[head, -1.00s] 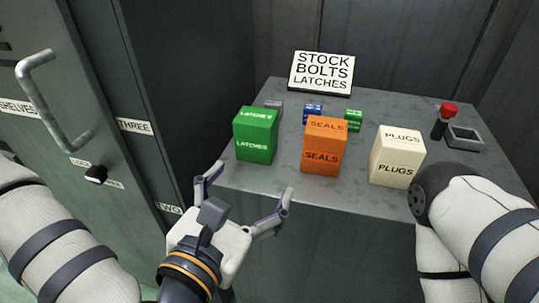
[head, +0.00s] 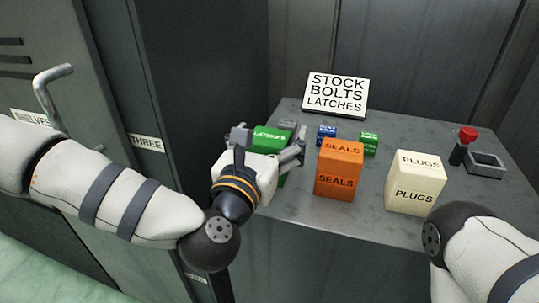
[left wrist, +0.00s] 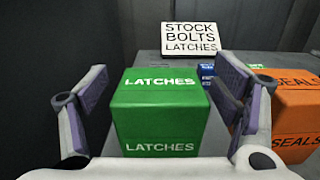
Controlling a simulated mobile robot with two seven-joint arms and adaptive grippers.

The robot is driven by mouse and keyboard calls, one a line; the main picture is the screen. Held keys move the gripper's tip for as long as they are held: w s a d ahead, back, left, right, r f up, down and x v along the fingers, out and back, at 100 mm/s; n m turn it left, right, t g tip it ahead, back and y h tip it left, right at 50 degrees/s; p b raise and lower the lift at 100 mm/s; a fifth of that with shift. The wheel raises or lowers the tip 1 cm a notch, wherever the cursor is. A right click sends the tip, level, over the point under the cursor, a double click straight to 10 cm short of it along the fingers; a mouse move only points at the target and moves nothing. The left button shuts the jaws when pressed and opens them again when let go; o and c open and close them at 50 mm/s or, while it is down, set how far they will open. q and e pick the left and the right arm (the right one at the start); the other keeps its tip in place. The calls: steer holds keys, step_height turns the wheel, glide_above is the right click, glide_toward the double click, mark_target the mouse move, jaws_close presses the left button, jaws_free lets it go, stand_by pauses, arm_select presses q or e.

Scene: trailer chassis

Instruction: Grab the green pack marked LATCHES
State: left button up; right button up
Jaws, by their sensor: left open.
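The green pack marked LATCHES (head: 271,139) stands on the grey table's left part, mostly hidden behind my left gripper in the head view. In the left wrist view the green pack (left wrist: 160,112) sits upright between the two fingers. My left gripper (head: 268,140) is open, with one finger on each side of the pack. In the left wrist view a gap shows at the left finger; the right finger of the gripper (left wrist: 163,95) is close to the pack's right side, and I cannot tell if it touches. My right gripper is out of view.
An orange SEALS pack (head: 340,170) stands just right of the left gripper, and a cream PLUGS pack (head: 414,184) further right. Small blue (head: 327,134) and green (head: 369,143) boxes are behind. A sign (head: 336,94) stands at the back. A cabinet handle (head: 45,95) juts out at left.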

arm_select(q)
steer(key=c, duration=1.5)
steer(key=shift+o, duration=0.2)
